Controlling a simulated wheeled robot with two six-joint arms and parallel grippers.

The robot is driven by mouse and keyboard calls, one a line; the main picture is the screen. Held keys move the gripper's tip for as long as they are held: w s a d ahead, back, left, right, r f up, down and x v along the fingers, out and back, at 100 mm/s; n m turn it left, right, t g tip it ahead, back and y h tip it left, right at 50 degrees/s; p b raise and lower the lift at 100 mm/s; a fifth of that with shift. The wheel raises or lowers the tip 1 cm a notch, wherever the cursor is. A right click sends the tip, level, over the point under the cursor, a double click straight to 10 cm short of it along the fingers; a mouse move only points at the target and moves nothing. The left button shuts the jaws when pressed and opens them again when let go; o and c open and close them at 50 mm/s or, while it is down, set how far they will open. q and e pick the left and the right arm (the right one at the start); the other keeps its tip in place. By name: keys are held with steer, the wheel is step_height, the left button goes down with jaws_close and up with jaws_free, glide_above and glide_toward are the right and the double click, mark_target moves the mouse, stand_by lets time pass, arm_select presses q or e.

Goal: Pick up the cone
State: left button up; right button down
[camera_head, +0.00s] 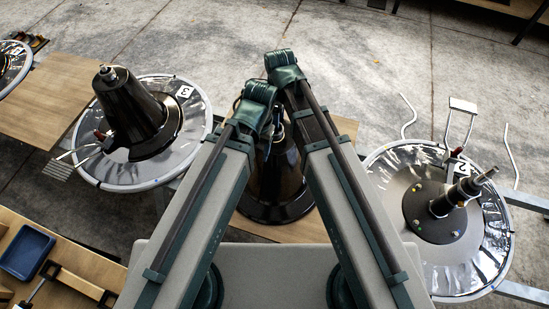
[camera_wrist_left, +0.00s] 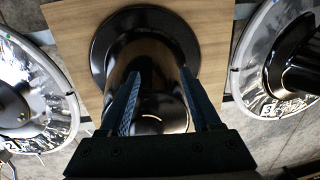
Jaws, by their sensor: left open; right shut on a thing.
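A glossy black cone (camera_head: 272,185) with a wide round base stands upright on a wooden board between my arms. In the left wrist view the cone (camera_wrist_left: 148,55) fills the space between the two blue fingers of my left gripper (camera_wrist_left: 160,78). These fingers are apart, one on each side of the cone; contact is unclear. My right gripper (camera_head: 284,118) is at the cone's top, shut on it, and is largely hidden by my arm. A second black cone (camera_head: 130,110) stands on the silver round disc labelled 3 (camera_head: 185,140) at the left.
A silver disc labelled 2 (camera_head: 480,265) at the right bears a dark round plate with a short upright shaft (camera_head: 455,195). A wooden table (camera_head: 50,95) is at the far left. A blue tray (camera_head: 25,252) lies at lower left. The concrete floor (camera_head: 370,60) behind is mostly clear.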

steer(key=shift+r, duration=0.1)
step_height(320, 180, up, 10)
steer(key=p, duration=1)
step_height(320, 180, up, 8)
steer(key=p, duration=0.8)
